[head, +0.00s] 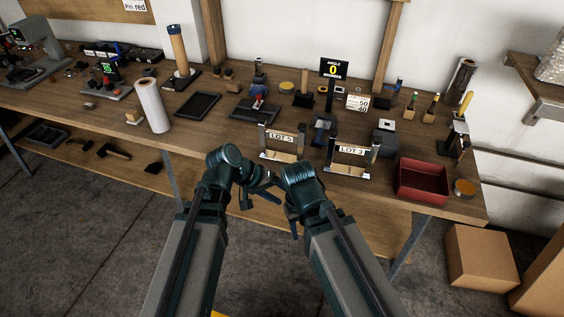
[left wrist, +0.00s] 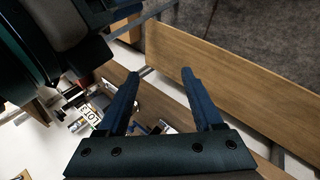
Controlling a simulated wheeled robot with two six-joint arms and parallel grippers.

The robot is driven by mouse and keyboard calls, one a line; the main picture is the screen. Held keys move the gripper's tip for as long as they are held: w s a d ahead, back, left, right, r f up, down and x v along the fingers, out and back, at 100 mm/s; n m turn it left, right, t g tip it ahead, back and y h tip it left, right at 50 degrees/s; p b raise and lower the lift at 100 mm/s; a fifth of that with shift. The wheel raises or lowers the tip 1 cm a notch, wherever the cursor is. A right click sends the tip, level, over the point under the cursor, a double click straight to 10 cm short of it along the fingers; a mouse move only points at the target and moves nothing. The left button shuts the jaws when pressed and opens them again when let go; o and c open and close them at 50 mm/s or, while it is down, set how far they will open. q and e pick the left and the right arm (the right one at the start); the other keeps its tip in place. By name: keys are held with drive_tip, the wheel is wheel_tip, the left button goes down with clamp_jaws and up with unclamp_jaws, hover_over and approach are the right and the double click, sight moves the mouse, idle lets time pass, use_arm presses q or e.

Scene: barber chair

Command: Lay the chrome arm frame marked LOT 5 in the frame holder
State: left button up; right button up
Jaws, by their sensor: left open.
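The chrome arm frame marked LOT 5 (head: 264,138) stands upright near the table's front edge in the head view. A similar chrome frame marked LOT 3 (head: 331,153) stands to its right. A LOT label (left wrist: 93,114) shows in the left wrist view, its number hard to read. I cannot tell which fixture is the frame holder. My left gripper (head: 257,198) is in front of the table edge, below and apart from the LOT 5 frame; its fingers (left wrist: 161,74) are open and empty. My right gripper (head: 292,222) is beside it, mostly hidden by its own arm.
A red bin (head: 422,196) is at the table's front right. Black trays (head: 197,104) and a white roll (head: 152,106) are to the left. An angle display (head: 333,69) stands behind the frames. A lower shelf (head: 200,183) runs under the table.

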use_arm(q)
drive_tip(key=w+a+n+t+h+b, duration=0.25)
drive_tip(key=w+h+b, duration=0.2)
drive_tip(key=w, duration=0.25)
drive_tip(key=n+t+h+b, duration=0.3)
drive_tip(key=n+t+b, duration=0.2)
drive_tip(key=t, duration=0.2)
approach(279, 137)
drive_tip(key=shift+y, duration=0.25)
drive_tip(key=x, duration=0.8)
drive_tip(key=shift+w+d+r, duration=0.1)
drive_tip(key=shift+w+d, duration=0.1)
drive_tip(key=shift+d, duration=0.2)
use_arm(e)
wheel_tip(279, 137, down, 12)
drive_tip(key=shift+r, duration=0.15)
use_arm(q)
drive_tip(key=x, duration=0.5)
drive_tip(key=shift+d, duration=0.15)
drive_tip(key=shift+c, duration=0.3)
clamp_jaws()
